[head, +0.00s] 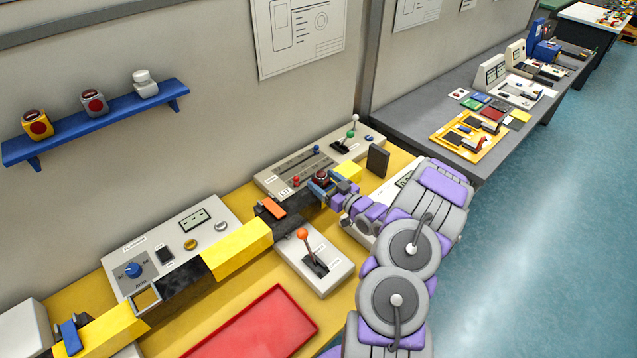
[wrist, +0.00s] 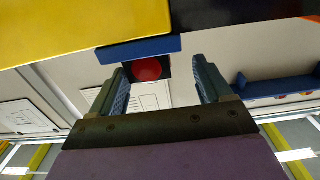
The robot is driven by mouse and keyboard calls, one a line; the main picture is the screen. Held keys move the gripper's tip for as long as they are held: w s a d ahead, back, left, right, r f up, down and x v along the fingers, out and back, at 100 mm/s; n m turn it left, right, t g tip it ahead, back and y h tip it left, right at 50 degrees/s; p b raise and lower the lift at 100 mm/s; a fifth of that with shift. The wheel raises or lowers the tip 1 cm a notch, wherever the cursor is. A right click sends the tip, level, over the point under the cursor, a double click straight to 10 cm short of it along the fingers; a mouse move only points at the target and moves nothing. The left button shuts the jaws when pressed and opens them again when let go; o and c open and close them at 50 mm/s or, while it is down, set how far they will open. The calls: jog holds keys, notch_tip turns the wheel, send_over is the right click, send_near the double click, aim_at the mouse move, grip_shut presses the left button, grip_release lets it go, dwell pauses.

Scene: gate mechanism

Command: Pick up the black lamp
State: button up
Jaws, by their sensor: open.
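The black lamp (head: 321,176), a dark block with a red round face, sits at the end of the yellow and black beam by the back panel. In the wrist view the lamp (wrist: 149,69) shows its red face and dark edges between my fingers, below a blue plate (wrist: 138,50). My gripper (head: 329,187) is at the lamp in the head view. In the wrist view my gripper (wrist: 163,82) is open, with a blue-grey finger on either side of the lamp. I cannot tell whether either finger touches it. Part of the lamp is hidden by the gripper.
A blue wall shelf (head: 95,124) holds yellow, grey and white lamps. A panel with an orange-knobbed lever (head: 303,236) and a red tray (head: 262,325) lie on the yellow table. A dark upright block (head: 377,160) stands right of the gripper. The blue floor at right is clear.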

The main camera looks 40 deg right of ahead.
aim_at(316, 173)
jog(key=shift+w+d+f, duration=0.15)
jog(key=shift+w+d, duration=0.15)
jog(key=shift+d, duration=0.3)
jog(key=w, duration=0.2)
jog(key=w+a+b, duration=0.1)
jog(key=w, duration=0.1)
jog(key=shift+w+a, duration=0.1)
jog(key=shift+w, duration=0.15)
jog(key=shift+w+a, duration=0.2)
jog(key=shift+w, duration=0.05)
jog(key=shift+d, duration=0.75)
jog(key=c, duration=0.3)
jog(key=shift+a, duration=0.55)
jog(key=c, duration=0.7)
jog(key=shift+c, duration=0.8)
jog(key=shift+d, duration=0.4)
jog(key=shift+r, duration=0.55)
jog(key=r, duration=0.1)
jog(key=s+r+p, duration=0.1)
jog(key=r, duration=0.1)
jog(key=shift+s+a, duration=0.15)
jog(key=shift+a, duration=0.05)
jog(key=s+r+p, duration=0.1)
jog(key=s, duration=1.3)
jog(key=shift+s+p, duration=0.35)
jog(key=shift+s, duration=0.05)
